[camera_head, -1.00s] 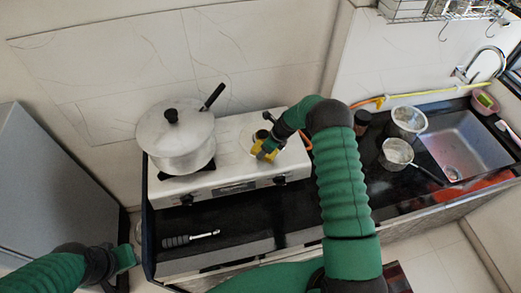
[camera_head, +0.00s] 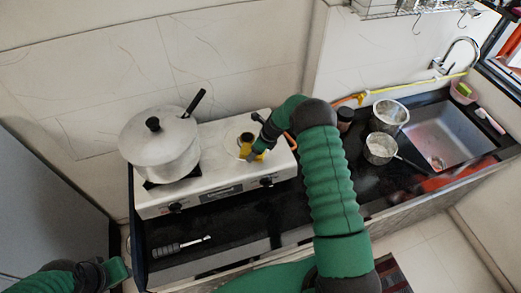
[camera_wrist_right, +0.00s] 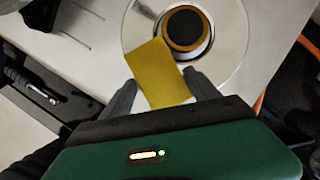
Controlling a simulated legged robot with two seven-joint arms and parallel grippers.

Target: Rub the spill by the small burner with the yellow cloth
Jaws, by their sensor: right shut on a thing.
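The yellow cloth (camera_wrist_right: 157,72) is between the two fingers of my right gripper (camera_wrist_right: 160,82) in the right wrist view. The gripper is shut on it, and the cloth's far edge reaches the small burner (camera_wrist_right: 183,27), a dark round cap with an orange-brown rim in a shiny round pan. In the head view my right gripper (camera_head: 256,150) is over the right part of the white stove (camera_head: 215,150). I cannot make out a distinct spill; the cloth and gripper cover part of the pan. My left gripper (camera_head: 118,270) is at the lower left, away from the stove, its jaws unclear.
A lidded metal pot (camera_head: 160,150) stands on the stove's left burner. A grey-handled tool (camera_head: 180,246) lies on the black counter in front of the stove. Two metal pans (camera_head: 380,148) and a dark jar (camera_head: 345,117) stand to the right, before the sink (camera_head: 440,135).

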